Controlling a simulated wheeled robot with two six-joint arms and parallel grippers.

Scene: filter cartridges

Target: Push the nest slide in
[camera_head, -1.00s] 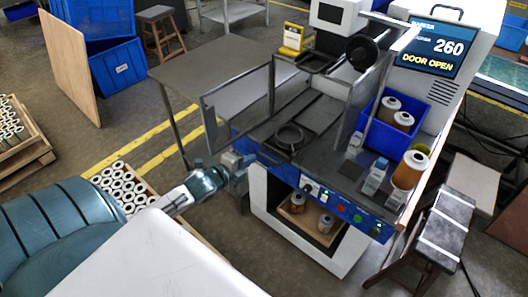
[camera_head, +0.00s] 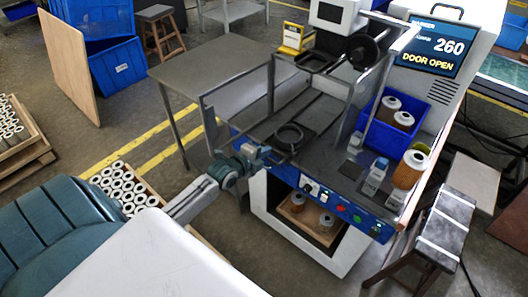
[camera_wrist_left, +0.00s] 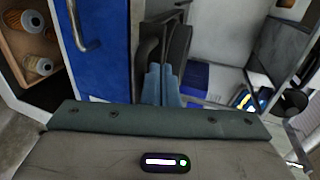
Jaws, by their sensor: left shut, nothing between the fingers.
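The nest slide (camera_head: 291,137), a dark plate with a round ring on it, sits at the front left of the machine bed. My left gripper (camera_head: 264,154) is at the machine's front edge, just left of and below the slide. Its blue fingers (camera_wrist_left: 162,84) are shut with nothing between them. In the left wrist view, dark rounded parts, apparently the nest slide (camera_wrist_left: 176,48), lie right beyond the fingertips. I cannot tell whether they touch. The machine's screen (camera_head: 436,48) reads DOOR OPEN. My right gripper is not in view.
A blue front panel with a metal handle (camera_wrist_left: 86,38) is close left of the fingers. A blue bin (camera_head: 392,122) with filter cartridges, small bottles and another cartridge (camera_head: 409,170) stand on the machine's right side. The machine's frame posts rise around the bed.

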